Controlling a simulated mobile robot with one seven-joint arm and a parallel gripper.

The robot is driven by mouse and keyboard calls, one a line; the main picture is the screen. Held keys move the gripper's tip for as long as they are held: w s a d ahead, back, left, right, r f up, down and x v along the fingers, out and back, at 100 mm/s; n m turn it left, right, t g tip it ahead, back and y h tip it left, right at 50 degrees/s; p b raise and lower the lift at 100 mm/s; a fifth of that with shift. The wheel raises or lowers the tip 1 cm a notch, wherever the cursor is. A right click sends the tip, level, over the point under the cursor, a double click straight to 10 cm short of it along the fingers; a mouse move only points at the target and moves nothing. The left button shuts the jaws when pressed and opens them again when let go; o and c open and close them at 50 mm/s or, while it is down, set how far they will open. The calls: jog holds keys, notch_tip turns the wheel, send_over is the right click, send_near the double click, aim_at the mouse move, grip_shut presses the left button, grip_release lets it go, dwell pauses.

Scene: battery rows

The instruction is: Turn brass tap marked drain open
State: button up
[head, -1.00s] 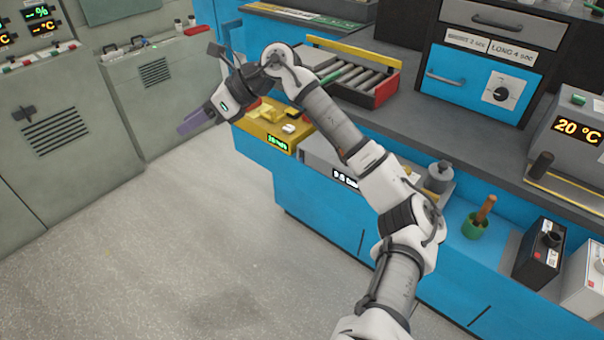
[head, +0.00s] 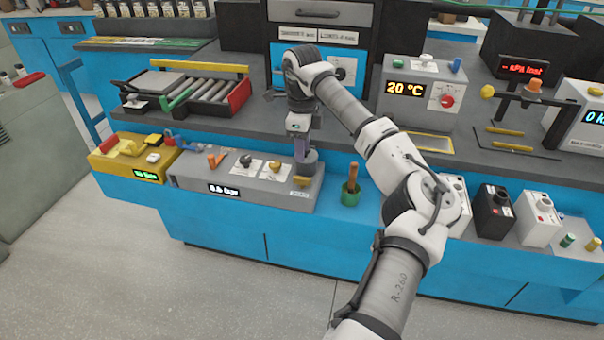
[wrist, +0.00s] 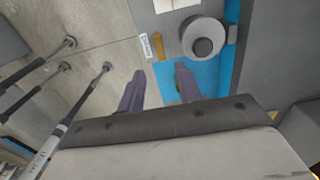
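The brass tap (head: 302,181) sits at the front right corner of a grey unit (head: 240,187) on the lower blue shelf. A small white label (head: 300,194) lies beside it, its text too small to read surely. In the wrist view the tap (wrist: 158,47) shows as a short brass bar next to the label (wrist: 145,46). My gripper (head: 303,158) hangs pointing down over that corner. Its two purple fingers (wrist: 160,69) are apart with nothing between them. The tap lies just beyond the fingertips in the wrist view, apart from them as far as I can tell.
A round grey pot (wrist: 203,40) stands close beside the tap. A green cup (head: 350,195) with a wooden handle stands right of the unit. A yellow unit (head: 130,165) is to the left. The dark worktop (head: 250,125) lies behind, and the floor in front is clear.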

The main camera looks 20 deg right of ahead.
aim_at(302, 177)
notch_tip(302, 177, down, 9)
jog(key=shift+f+p, duration=0.2)
jog(key=shift+p, duration=0.5)
jog(key=shift+c, duration=0.4)
grip_shut()
